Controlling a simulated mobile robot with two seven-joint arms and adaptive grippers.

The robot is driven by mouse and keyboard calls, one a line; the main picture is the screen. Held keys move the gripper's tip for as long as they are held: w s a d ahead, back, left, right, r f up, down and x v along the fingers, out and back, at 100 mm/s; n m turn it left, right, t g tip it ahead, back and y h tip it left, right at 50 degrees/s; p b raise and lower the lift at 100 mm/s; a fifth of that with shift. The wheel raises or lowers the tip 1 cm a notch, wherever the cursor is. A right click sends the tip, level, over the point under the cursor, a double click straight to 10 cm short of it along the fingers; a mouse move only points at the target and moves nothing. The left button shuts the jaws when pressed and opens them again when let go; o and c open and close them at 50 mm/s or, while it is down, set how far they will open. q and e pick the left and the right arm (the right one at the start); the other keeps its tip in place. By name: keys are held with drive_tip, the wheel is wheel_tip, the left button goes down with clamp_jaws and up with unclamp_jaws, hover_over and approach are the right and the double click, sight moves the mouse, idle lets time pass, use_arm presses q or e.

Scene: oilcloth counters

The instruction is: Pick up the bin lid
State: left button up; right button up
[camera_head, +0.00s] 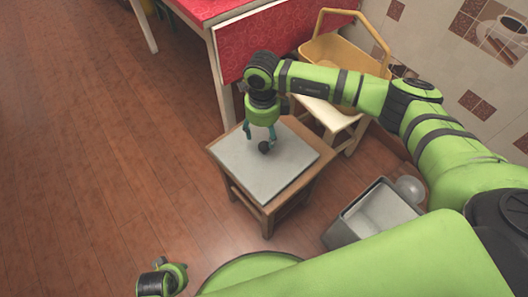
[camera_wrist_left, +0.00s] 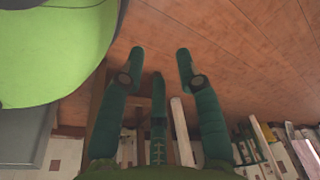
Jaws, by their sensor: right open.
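The bin lid (camera_head: 240,160) is a flat, light grey square with a dark round knob (camera_head: 264,147) in its middle. It lies on a small wooden stool (camera_head: 237,192) in the head view. My right gripper (camera_head: 260,133) points down just above the lid, open, with its teal fingers apart close over the knob. Whether a finger touches the knob, I cannot tell. My left gripper (camera_wrist_left: 158,72) shows in the left wrist view with its green fingers spread and nothing between them.
An open grey bin (camera_head: 345,232) stands on the floor right of the stool, with a clear round thing (camera_head: 409,188) beside it. The wooden floor at left is clear.

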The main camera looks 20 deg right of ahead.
sight(264, 145)
drive_tip(key=f, duration=0.3)
drive_tip(key=f+b, duration=0.1)
drive_tip(key=f, duration=0.1)
drive_tip(key=shift+s+d+f, duration=0.15)
drive_tip(key=shift+s+f, duration=0.15)
drive_tip(key=shift+f, duration=0.6)
use_arm(q)
drive_tip(key=shift+w+r, duration=0.3)
drive_tip(key=shift+r, duration=0.35)
drive_tip(key=shift+w+r, duration=0.25)
drive_tip(key=shift+r, duration=0.35)
use_arm(e)
clamp_jaws()
